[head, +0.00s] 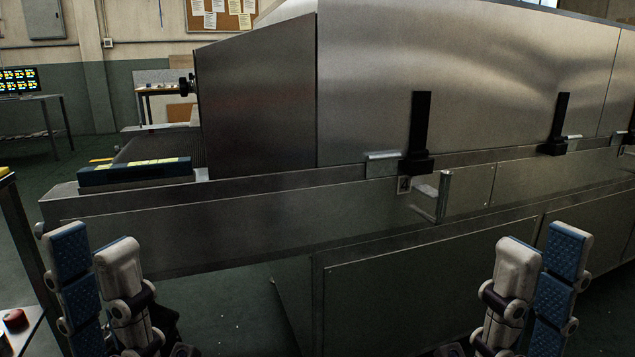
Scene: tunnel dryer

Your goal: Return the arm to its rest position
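My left gripper (94,247) is at the lower left of the head view. One finger shows its blue pad and the other its white back, with a gap between them; it is open and empty. My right gripper (538,246) is at the lower right, also open and empty, its blue-padded finger on the right. Both grippers point up in the picture, in front of the dryer's lower side. The lower parts of both arms are mostly cut off by the bottom edge.
The large steel tunnel dryer (430,70) fills the middle and right, with black upright handles (421,130) on its side. A dark box (135,172) lies at its left end. A table with a red button (15,319) is at the lower left edge.

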